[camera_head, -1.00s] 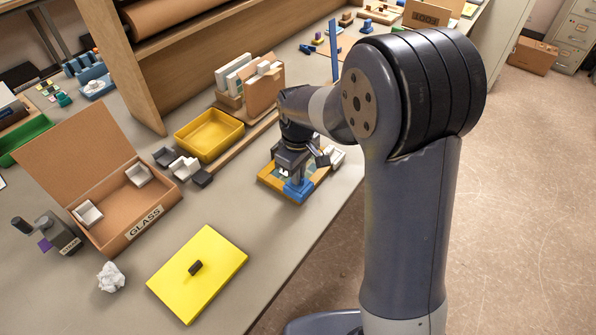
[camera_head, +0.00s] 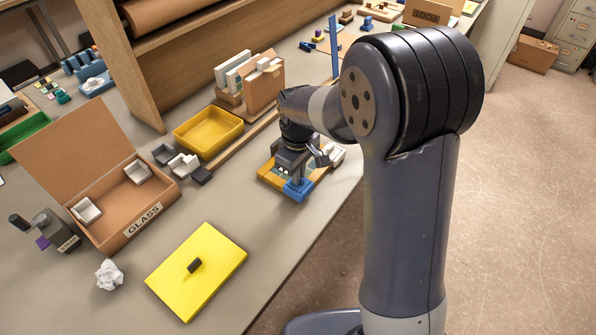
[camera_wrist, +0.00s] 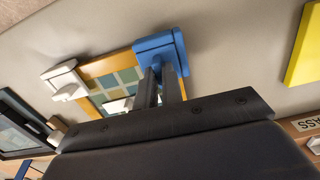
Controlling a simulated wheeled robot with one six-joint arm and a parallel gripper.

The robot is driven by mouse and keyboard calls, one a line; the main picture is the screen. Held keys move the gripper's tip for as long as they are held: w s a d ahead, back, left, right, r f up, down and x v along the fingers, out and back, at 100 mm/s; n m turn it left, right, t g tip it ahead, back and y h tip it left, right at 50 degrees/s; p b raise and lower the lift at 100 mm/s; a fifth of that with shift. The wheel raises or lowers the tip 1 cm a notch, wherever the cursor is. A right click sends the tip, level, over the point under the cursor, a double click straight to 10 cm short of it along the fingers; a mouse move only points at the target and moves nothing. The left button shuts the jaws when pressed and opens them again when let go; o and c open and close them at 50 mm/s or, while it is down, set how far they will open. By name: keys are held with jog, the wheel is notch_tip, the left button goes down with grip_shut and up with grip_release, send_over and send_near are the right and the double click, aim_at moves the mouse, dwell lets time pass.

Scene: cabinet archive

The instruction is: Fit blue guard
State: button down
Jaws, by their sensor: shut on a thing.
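My gripper (camera_head: 294,178) is low over the table and shut on the blue guard (camera_head: 298,190). In the wrist view the gripper (camera_wrist: 166,80) reaches the blue guard (camera_wrist: 157,43), which sits at one corner of a framed panel (camera_wrist: 115,76) with an orange-brown border and green-grey squares. The blue guard looks close against the frame's corner; whether it is fully seated cannot be told. A white guard (camera_wrist: 64,77) sits at another corner of the frame. The panel (camera_head: 265,180) lies flat near the table's edge, partly hidden by my gripper.
A yellow tray (camera_head: 208,148), grey and white corner pieces (camera_head: 183,165) and an open cardboard box marked GLASS (camera_head: 114,220) lie left of the panel. Bare table (camera_head: 245,215) lies between.

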jog(key=shift+f+b, duration=0.6)
jog(key=shift+f, duration=0.3)
jog(key=c, duration=1)
grip_release()
jog(key=shift+r, duration=0.2)
jog(key=shift+r+p, duration=2.35)
jog(key=shift+r, duration=0.5)
notch_tip(320, 180, up, 11)
jog(key=b, duration=0.1)
jog(key=shift+f, duration=0.2)
